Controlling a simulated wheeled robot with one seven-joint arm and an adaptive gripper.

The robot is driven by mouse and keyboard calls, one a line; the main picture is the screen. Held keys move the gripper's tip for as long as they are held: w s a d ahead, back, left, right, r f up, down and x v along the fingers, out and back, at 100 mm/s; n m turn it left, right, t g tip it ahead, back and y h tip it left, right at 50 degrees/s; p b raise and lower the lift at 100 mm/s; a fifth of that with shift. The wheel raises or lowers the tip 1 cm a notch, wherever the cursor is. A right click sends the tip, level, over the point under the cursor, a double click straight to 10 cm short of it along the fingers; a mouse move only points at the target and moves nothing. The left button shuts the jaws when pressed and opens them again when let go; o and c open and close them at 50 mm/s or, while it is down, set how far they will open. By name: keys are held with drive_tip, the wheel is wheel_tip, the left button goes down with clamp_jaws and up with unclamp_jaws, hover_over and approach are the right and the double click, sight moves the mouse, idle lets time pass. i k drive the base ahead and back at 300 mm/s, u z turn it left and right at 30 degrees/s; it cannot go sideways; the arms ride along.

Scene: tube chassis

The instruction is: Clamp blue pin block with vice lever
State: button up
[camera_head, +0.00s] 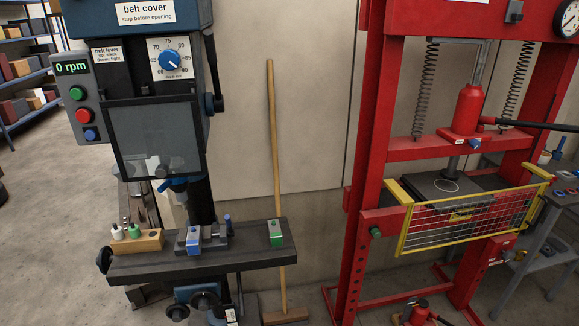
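The blue pin block (193,240) is a small grey block with a blue patch on its front. It appears at the left side of a dark vice (214,241) on the drill press table (190,262). I cannot tell whether the vice jaws touch it. A short upright lever with a blue tip (227,221) stands at the right of the vice and looks like the vice lever. My gripper is not in view.
A green-marked block (276,232) sits at the table's right. A wooden holder (137,241) with white and green-topped pieces sits at left. The drill press guard (155,138) hangs above the table. A broom (274,180) leans behind. A red press (372,180) with a yellow guard (466,217) stands at right.

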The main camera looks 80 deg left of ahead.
sight(230, 230)
drive_tip(key=u, duration=4.45)
drive_tip(key=k, duration=0.25)
drive_tip(key=z, duration=0.55)
